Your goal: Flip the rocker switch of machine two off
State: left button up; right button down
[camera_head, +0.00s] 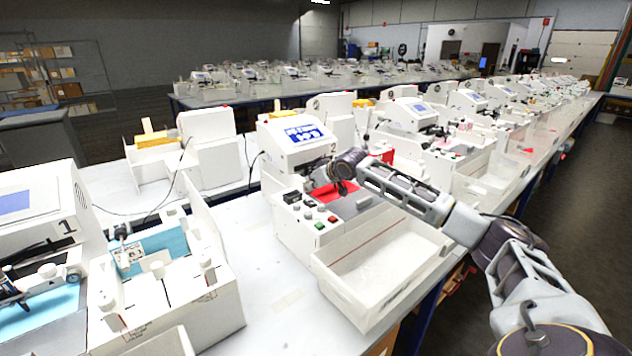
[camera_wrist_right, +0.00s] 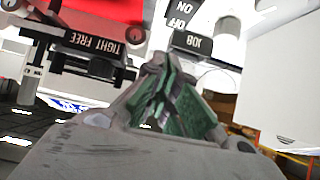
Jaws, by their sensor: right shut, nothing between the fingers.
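Machine two (camera_head: 292,140), a white unit with a blue-lit screen and a "2" on its side, stands in the middle of the head view. Its front panel has dark switch parts (camera_head: 292,196) and red and green buttons; I cannot tell which way the rocker is set. My right gripper (camera_head: 343,187) is above the panel, at the right of the dark parts. In the right wrist view, its fingers (camera_wrist_right: 165,65) are shut and empty, just below a black "JOB" plate (camera_wrist_right: 198,44). An ON/OFF label (camera_wrist_right: 183,14) shows at the top edge, with the rocker not clearly visible.
A white open bin (camera_head: 375,265) stands in front of machine two. Machine one (camera_head: 35,205) is at the left, with a blue-topped fixture beside it. Bare white table (camera_head: 262,285) lies between them. A "TIGHT FREE" plate (camera_wrist_right: 95,44) shows in the wrist view.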

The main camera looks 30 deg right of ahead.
aim_at(309, 198)
jog(key=shift+w+f, duration=0.2)
jog(key=shift+f, duration=0.85)
jog(key=shift+w+f, duration=0.15)
jog(key=shift+f, duration=0.9)
pick_arm(q)
jog(key=shift+w+r, duration=0.15)
jog(key=shift+r, duration=0.05)
pick_arm(e)
jog(key=shift+r+p, duration=0.1)
jog(key=shift+p, duration=0.45)
jog(key=shift+w+p, duration=0.15)
jog(key=shift+p, duration=0.25)
jog(key=shift+f+g+p, duration=0.2)
jog(key=shift+g+p, duration=0.3)
jog(key=shift+p, duration=0.35)
jog(key=shift+w, duration=0.1)
jog(key=shift+f, duration=0.3)
pick_arm(q)
jog(key=shift+h, duration=0.3)
jog(key=shift+s+d+r+p, duration=0.25)
jog(key=shift+d+r+p, duration=0.1)
jog(key=shift+d+r, duration=0.65)
jog(key=shift+s+d+r+p, duration=0.3)
jog(key=shift+d+r, duration=0.45)
jog(key=shift+r, duration=0.45)
pick_arm(e)
jog(key=shift+s+f, duration=0.1)
jog(key=shift+s, duration=0.8)
